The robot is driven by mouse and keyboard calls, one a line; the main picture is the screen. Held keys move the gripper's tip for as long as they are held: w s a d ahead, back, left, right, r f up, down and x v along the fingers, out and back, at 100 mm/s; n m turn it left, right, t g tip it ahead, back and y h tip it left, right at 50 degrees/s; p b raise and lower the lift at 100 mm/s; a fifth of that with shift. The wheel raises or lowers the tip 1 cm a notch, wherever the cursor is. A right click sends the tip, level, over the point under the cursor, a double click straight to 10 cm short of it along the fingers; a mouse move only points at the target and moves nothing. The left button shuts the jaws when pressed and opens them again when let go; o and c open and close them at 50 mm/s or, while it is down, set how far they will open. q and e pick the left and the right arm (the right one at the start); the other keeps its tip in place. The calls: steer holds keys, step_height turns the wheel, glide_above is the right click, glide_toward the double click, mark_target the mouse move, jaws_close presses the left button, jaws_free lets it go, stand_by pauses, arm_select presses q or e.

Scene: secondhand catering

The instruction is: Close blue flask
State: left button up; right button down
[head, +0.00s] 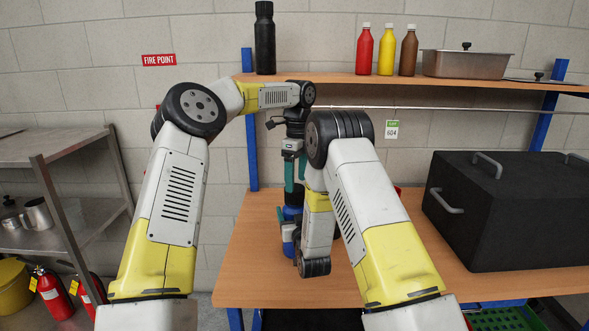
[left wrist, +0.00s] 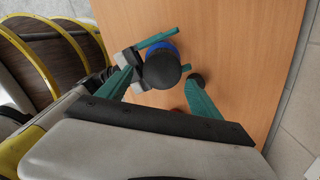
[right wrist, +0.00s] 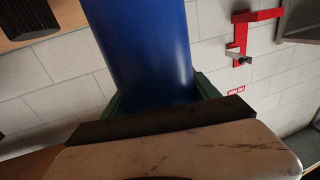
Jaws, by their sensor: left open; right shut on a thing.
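The blue flask (head: 292,206) stands on the wooden table in the head view, partly hidden by my arms. In the left wrist view a black round top (left wrist: 163,69) sits over its blue body (left wrist: 160,47); I cannot tell whether it is a lid fully seated. My left gripper (head: 295,176) points down above the flask, its teal fingers open on either side of the black top. My right gripper (head: 287,217) is shut around the flask body from the side. In the right wrist view the blue body (right wrist: 145,50) fills the space between the fingers.
A large black box (head: 490,225) takes up the table's right side. The shelf (head: 330,79) above holds a black flask (head: 265,38), red, yellow and brown bottles, and a metal pan (head: 468,65).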

arm_select(q)
steer(key=n, duration=0.4)
steer(key=shift+r+n, duration=0.1)
steer(key=shift+n, duration=0.3)
steer(key=n, duration=0.4)
steer(key=shift+r+n, duration=0.1)
steer(key=shift+n, duration=0.2)
steer(key=n, duration=0.4)
steer(key=shift+r+n, duration=0.15)
steer(key=shift+n, duration=0.15)
steer(key=n, duration=0.4)
steer(key=shift+a+r, duration=0.1)
steer(key=n, duration=0.5)
steer(key=shift+r, duration=0.2)
steer(key=n, duration=0.4)
steer(key=shift+a+r+n, duration=0.1)
steer(key=shift+r+n, duration=0.15)
steer(key=shift+n, duration=0.05)
steer(key=n, duration=0.4)
steer(key=shift+w+r, duration=0.1)
steer(key=shift+r, duration=0.1)
steer(key=n, duration=0.4)
steer(key=shift+a+r+n, duration=0.1)
steer(key=shift+r+n, duration=0.2)
steer(key=shift+n, duration=0.1)
steer(key=shift+f, duration=0.1)
